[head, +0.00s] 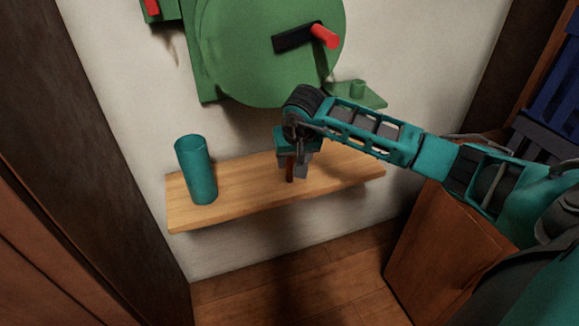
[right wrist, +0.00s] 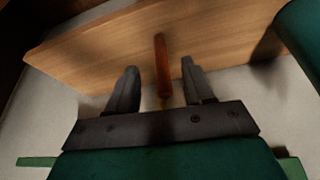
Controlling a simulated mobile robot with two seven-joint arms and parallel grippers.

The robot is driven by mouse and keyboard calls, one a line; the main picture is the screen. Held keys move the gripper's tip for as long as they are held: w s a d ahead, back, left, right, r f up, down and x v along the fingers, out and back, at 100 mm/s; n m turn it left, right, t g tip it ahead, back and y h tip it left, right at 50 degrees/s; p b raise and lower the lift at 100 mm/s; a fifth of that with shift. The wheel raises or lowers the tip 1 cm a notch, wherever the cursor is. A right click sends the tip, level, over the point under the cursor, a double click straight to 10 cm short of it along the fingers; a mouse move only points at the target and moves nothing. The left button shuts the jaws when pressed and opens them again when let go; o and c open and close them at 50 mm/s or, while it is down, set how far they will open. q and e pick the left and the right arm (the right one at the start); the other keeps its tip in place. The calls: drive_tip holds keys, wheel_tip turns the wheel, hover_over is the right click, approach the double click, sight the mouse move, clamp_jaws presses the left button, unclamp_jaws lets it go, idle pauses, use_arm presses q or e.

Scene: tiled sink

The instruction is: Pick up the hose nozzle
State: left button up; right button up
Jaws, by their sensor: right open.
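The hose nozzle appears to be the slim reddish-brown piece (right wrist: 162,62) at the shelf, seen in the right wrist view. In the head view its lower part (head: 290,172) shows beside my fingers, and the rest is hidden behind the gripper. My right gripper (head: 295,168) is over the wooden shelf, pointing down. In the right wrist view its two dark fingers (right wrist: 159,75) are open, one on each side of the nozzle, with a visible gap on both sides. I cannot tell how far down the fingers reach along it. My left gripper is not in view.
The nozzle is at a narrow wooden shelf (head: 237,192) on the pale wall. A teal cylinder (head: 197,170) stands at the shelf's left end. A green hose reel (head: 245,55) with a red-handled crank (head: 324,36) hangs above. A brown box (head: 440,245) stands at the lower right.

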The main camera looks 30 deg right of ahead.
sight(290, 160)
drive_tip(key=shift+w+d, duration=0.25)
drive_tip(key=shift+w, duration=0.5)
drive_tip(key=shift+w+d+b, duration=0.2)
drive_tip(key=shift+w, duration=0.3)
drive_tip(key=shift+w+d+b, duration=0.15)
drive_tip(key=shift+w, duration=0.35)
drive_tip(key=shift+b+x, duration=0.35)
drive_tip(key=shift+x, duration=1.2)
drive_tip(key=shift+d, duration=0.1)
drive_tip(key=shift+r, duration=0.1)
clamp_jaws()
